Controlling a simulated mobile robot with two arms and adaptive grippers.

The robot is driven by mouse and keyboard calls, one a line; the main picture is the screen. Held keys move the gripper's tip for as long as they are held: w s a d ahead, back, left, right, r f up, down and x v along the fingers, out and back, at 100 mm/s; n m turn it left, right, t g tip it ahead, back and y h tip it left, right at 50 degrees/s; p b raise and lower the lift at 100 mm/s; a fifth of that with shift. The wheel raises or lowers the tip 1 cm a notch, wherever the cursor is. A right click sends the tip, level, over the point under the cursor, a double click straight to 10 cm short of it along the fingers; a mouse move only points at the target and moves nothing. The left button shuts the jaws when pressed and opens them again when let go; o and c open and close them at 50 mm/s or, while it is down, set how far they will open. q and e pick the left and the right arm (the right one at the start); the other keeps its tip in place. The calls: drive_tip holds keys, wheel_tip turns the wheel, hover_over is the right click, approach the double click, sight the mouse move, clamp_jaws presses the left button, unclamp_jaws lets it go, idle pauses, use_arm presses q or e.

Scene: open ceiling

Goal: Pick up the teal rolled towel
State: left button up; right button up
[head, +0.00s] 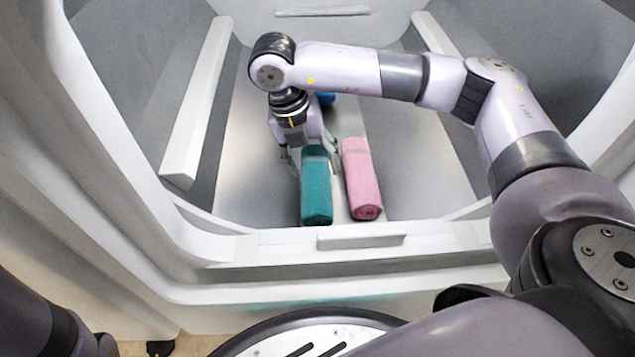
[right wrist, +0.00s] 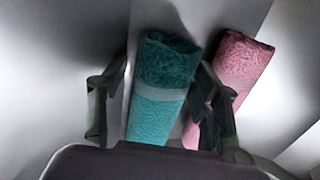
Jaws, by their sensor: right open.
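The teal rolled towel (head: 316,190) lies on the floor of a white bin, near its front wall. My right gripper (head: 312,160) reaches down over the towel's far end, with a finger at each side. In the right wrist view the teal towel (right wrist: 162,90) lies between the two open fingers of the right gripper (right wrist: 158,105). The right-hand finger is close to the towel, between it and the pink towel; whether it touches cannot be told. The left-hand finger shows a small gap. My left gripper is not in view.
A pink rolled towel (head: 362,180) lies just right of the teal one; it also shows in the right wrist view (right wrist: 240,68). A blue object (head: 326,98) is partly hidden behind my arm. The bin's front wall (head: 360,238) is close to the towels. The floor to the left is clear.

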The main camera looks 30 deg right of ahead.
drive_tip(key=shift+c, duration=0.5)
drive_tip(key=c, duration=0.7)
drive_tip(key=shift+r, duration=0.1)
